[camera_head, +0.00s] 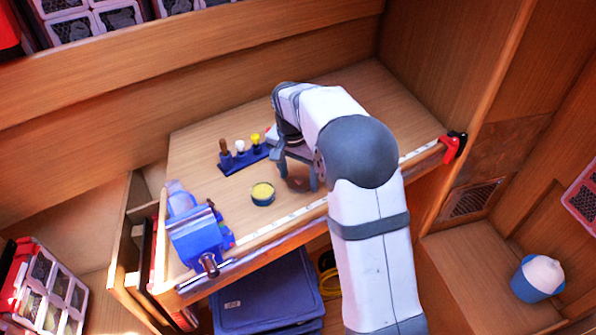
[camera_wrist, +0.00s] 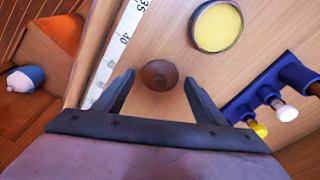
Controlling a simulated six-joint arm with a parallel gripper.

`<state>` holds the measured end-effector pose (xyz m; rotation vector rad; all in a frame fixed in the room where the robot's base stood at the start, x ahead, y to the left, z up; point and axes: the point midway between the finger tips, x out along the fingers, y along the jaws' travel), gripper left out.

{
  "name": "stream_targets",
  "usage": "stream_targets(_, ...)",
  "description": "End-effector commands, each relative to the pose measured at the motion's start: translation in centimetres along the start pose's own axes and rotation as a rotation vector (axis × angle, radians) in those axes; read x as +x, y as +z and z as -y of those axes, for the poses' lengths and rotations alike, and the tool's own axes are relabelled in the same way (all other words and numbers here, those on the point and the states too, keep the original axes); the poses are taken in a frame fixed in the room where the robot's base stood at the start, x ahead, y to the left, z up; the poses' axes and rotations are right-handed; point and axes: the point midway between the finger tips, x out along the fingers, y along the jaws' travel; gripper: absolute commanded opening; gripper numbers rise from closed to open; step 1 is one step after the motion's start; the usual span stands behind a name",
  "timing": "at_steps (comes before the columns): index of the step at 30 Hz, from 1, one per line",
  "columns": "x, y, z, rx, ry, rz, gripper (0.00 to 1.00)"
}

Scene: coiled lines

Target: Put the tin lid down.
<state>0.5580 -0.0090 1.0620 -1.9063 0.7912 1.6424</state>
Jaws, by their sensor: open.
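A round dark-brown piece (camera_wrist: 160,75) lies on the bench top between and beyond my fingertips in the wrist view; I cannot tell for sure that it is the tin lid. In the head view it is a small reddish-brown patch (camera_head: 297,184) under my gripper. My gripper (camera_head: 299,181) is open and points down over the bench, with nothing held between its fingers. A round tin (camera_head: 262,194) with a yellow top face stands to the left of my gripper, apart from it. The tin also shows at the top of the wrist view (camera_wrist: 218,26).
A blue rack (camera_head: 244,159) with several handled tools stands behind the tin. A blue vise (camera_head: 196,234) sits at the bench's left end. A white ruler strip (camera_head: 280,231) runs along the front edge, with a red clamp (camera_head: 453,148) at the right. The bench's back right is clear.

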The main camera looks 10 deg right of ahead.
Motion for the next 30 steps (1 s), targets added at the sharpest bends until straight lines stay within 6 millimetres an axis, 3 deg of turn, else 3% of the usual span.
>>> stream_targets(8, -2.1, -0.1, 0.1, 0.000, -0.003, -0.003, 0.65)
stream_targets(21, -9.6, -0.1, 0.1, 0.000, -0.003, -0.002, 0.65)
stream_targets(30, -12.2, -0.1, 0.1, 0.000, -0.001, 0.000, 0.65)
